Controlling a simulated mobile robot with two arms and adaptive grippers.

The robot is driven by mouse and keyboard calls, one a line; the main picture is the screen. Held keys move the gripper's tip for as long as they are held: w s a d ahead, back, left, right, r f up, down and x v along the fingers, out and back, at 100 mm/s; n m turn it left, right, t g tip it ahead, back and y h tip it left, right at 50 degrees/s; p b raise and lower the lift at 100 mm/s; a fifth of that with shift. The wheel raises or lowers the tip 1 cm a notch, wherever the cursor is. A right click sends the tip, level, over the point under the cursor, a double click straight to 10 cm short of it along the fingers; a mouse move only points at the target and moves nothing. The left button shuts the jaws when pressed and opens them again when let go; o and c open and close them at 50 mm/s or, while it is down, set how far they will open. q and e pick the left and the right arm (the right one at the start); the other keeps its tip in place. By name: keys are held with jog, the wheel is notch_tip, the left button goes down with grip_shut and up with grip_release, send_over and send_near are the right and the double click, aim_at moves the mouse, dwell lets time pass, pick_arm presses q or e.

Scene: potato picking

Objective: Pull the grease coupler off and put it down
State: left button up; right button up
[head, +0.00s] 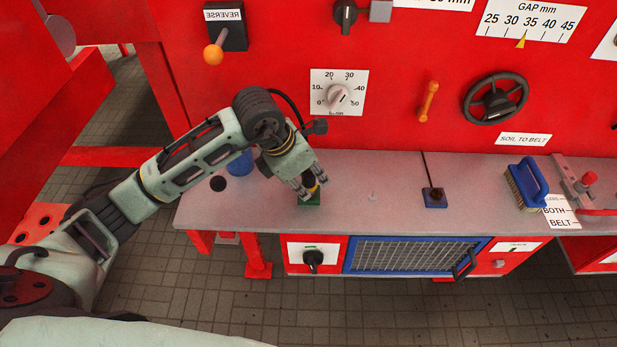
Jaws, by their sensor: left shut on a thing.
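My left gripper (308,189) reaches down over the front left part of the grey bench. It is shut on a small dark piece with a yellow band, which I take to be the grease coupler (313,187); the fingers hide most of it. A green block (311,201) sits on the bench directly under the fingertips. I cannot tell whether the coupler touches the block or is just above it. My right gripper is not in view.
A blue round item (239,163) stands behind my arm. The red panel (400,120) rises behind. Bench between green and blue blocks is mostly clear.

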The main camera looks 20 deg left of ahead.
pick_arm(q)
jog(key=o, duration=0.4)
jog(key=shift+a, duration=0.1)
jog(key=shift+w+r, duration=0.1)
grip_shut()
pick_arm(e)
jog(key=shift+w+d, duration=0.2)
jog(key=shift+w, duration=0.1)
pick_arm(q)
jog(key=shift+r, duration=0.2)
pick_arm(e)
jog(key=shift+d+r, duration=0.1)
pick_arm(q)
jog(key=shift+r, duration=0.15)
jog(key=shift+r+p, duration=0.65)
jog(key=shift+r, duration=0.55)
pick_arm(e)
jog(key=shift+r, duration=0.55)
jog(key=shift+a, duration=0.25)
